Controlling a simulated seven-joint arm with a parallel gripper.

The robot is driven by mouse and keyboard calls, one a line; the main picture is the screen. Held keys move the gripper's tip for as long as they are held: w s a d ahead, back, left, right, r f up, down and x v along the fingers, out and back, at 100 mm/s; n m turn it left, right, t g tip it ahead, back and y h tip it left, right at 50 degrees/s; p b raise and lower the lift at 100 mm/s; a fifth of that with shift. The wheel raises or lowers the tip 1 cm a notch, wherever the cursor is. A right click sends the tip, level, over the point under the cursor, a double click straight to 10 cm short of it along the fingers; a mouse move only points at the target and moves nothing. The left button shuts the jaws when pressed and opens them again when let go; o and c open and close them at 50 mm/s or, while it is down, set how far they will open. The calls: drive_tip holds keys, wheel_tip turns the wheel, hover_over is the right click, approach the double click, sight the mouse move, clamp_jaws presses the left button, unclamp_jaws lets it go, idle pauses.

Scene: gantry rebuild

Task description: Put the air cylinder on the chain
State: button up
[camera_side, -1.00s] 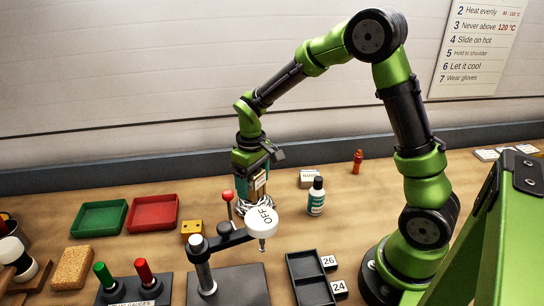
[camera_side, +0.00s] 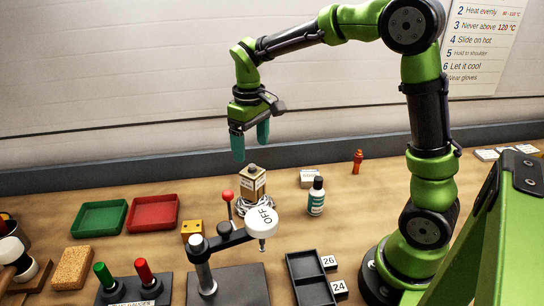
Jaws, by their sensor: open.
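The air cylinder (camera_side: 252,184) looks like a boxy tan and dark block with a pale label and a small dark knob on top. It stands upright on the chain (camera_side: 241,208), a silvery coiled heap on the bench. A clear gap shows between the fingertips and the block.
The white OFF knob (camera_side: 262,221) on its dark arm stands close in front. A dark bottle (camera_side: 316,197) and a white box (camera_side: 310,178) are to the right. Green (camera_side: 98,217) and red (camera_side: 153,212) trays are left. Behind is bare bench.

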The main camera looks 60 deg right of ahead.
drive_tip(key=shift+r, duration=0.45)
drive_tip(key=s+a+r+m+t+y, duration=0.1)
drive_tip(key=s+a+r+m+t, duration=0.1)
drive_tip(key=s, duration=0.6)
drive_tip(key=s+a+r+m+t+y, duration=0.1)
drive_tip(key=s+a+r+m+t, duration=0.1)
drive_tip(key=s+t, duration=0.3)
drive_tip(key=s+a+r, duration=0.1)
drive_tip(key=s, duration=0.2)
drive_tip(key=shift+s, duration=0.25)
